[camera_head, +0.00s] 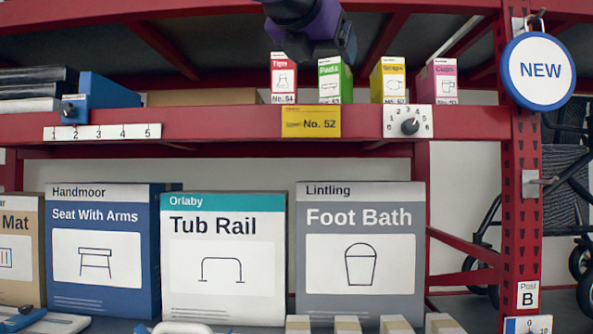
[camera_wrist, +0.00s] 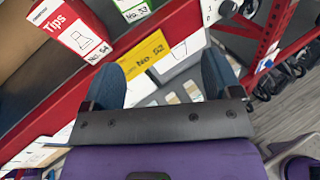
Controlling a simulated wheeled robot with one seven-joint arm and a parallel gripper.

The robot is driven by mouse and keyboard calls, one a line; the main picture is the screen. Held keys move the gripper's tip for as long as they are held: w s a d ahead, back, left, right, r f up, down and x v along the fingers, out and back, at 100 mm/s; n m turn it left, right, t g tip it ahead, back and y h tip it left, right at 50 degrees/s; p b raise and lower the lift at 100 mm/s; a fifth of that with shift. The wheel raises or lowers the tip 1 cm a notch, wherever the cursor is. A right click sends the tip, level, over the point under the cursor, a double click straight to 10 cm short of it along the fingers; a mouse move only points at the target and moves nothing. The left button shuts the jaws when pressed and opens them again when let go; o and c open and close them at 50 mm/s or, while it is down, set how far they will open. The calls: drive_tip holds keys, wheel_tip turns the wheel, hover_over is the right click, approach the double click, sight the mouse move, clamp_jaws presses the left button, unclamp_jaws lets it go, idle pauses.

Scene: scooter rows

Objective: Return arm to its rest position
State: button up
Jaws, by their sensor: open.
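My purple arm (camera_head: 312,22) shows at the top centre of the head view, in front of the upper shelf. My gripper (camera_wrist: 162,62) is open and empty in the wrist view, its two blue-grey fingers wide apart. The yellow No. 52 label (camera_wrist: 145,54) on the red shelf edge shows between and beyond the fingers. No object is between the jaws. The fingertips cannot be made out clearly in the head view.
The upper red shelf (camera_head: 225,122) holds small boxes: red Tips (camera_head: 283,80), green Pads (camera_head: 330,80), yellow (camera_head: 390,80) and pink (camera_head: 437,80). Below stand the Tub Rail (camera_head: 222,255) and Foot Bath (camera_head: 360,250) boxes. A red post (camera_head: 520,200) rises at right.

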drive_tip(key=s+d+f+m+g+y, duration=0.25)
drive_tip(key=d+f+m+g, duration=0.35)
drive_tip(key=d+f+m, duration=0.9)
drive_tip(key=s+d+f+m+g+y, duration=0.1)
drive_tip(key=s+d+f+m, duration=0.2)
drive_tip(key=f, duration=0.5)
drive_tip(key=s+d+f+m+g+y, duration=0.1)
drive_tip(key=s+d+f+m, duration=0.3)
drive_tip(key=f, duration=0.4)
drive_tip(key=s+d+f+m+g+y, duration=0.1)
drive_tip(key=s+d+f+m+y, duration=0.1)
drive_tip(key=s+d+f+m, duration=0.2)
drive_tip(key=s+f+m, duration=0.1)
drive_tip(key=s+f, duration=0.2)
drive_tip(key=f, duration=0.2)
drive_tip(key=shift+s+d+m, duration=0.15)
drive_tip(key=shift+d+m, duration=0.1)
drive_tip(key=shift+m, duration=0.05)
drive_tip(key=shift+f, duration=0.1)
